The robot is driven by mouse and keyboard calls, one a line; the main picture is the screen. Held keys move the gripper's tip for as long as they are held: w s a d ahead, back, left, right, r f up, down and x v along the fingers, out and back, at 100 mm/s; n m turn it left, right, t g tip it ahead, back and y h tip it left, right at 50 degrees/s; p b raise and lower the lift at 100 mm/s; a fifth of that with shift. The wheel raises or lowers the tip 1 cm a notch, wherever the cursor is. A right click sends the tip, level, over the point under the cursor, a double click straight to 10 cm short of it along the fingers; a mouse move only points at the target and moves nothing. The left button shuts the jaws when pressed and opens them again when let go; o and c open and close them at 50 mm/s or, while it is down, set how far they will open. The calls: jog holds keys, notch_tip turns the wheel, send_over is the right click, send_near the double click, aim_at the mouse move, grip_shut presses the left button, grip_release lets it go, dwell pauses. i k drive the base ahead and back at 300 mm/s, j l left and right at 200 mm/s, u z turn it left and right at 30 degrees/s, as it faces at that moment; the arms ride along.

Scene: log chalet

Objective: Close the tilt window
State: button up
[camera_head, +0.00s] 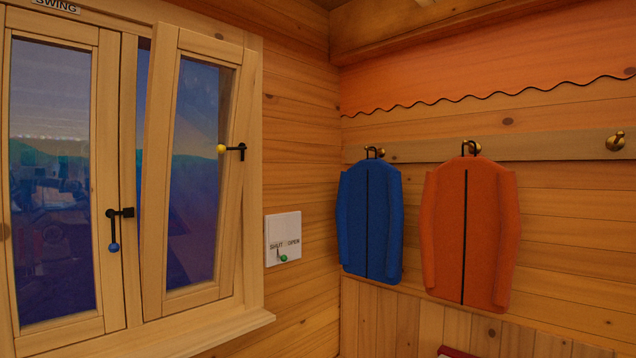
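The right window sash (159,190) leans into the room at its top, with a gap to the frame at the upper left; its bottom sits at the frame. Its black handle with a yellow knob (221,148) lies level, the knob pointing left. The left sash (108,170) looks flush in the frame. Its black handle with a blue knob (113,247) points down. A sign reading "SWING" (56,6) is above the left sash. My gripper is not in view.
A white wall plate (283,227) marked "SHUT" and "OPEN" has a small lever with a green knob (283,258), right of the window. A blue jacket (356,225) and an orange jacket (492,225) hang on hooks at right. The sill (225,329) juts out.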

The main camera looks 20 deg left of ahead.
aim_at(169, 42)
jog(key=u, duration=1.5)
